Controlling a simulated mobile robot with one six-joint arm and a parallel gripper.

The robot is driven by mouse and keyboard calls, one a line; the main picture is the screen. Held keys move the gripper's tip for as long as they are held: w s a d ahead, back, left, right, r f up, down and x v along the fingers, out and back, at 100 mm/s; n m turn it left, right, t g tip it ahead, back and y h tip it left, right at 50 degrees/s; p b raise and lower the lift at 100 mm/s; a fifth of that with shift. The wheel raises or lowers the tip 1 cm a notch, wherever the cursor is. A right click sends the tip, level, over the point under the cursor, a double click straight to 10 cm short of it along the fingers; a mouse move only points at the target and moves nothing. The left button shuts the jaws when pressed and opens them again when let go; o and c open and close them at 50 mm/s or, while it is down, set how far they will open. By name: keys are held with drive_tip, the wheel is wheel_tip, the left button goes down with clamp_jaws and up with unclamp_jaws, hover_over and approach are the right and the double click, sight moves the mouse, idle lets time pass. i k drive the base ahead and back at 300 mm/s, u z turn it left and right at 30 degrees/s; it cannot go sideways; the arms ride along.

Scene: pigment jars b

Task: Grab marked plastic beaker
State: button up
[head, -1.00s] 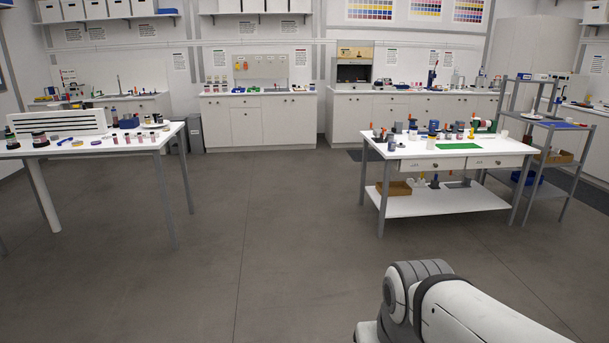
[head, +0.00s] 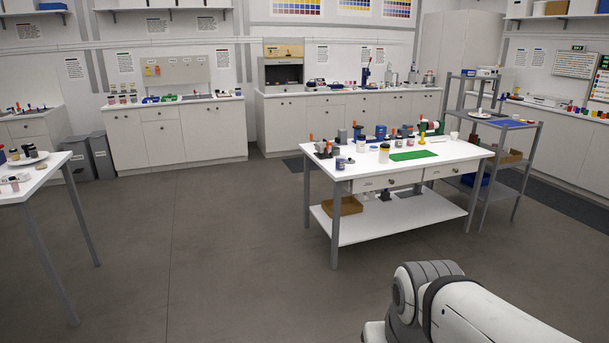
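A white work table (head: 450,160) with drawers and a lower shelf stands right of centre in the head view. At this distance I cannot tell whether either is the marked plastic beaker, and no marking can be read. Part of my arm shows at the bottom right. My gripper is outside the view.
Several jars and tools crowd the table's back, beside a green mat (head: 413,155). A grey shelf rack (head: 511,123) stands right of the table. Another white table (head: 40,175) is cut off at the left. The floor (head: 225,240) between the tables is clear.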

sight(340, 159)
drive_tip(key=z, duration=0.2)
drive_tip(key=i, duration=4.25)
drive_tip(key=u, duration=0.2)
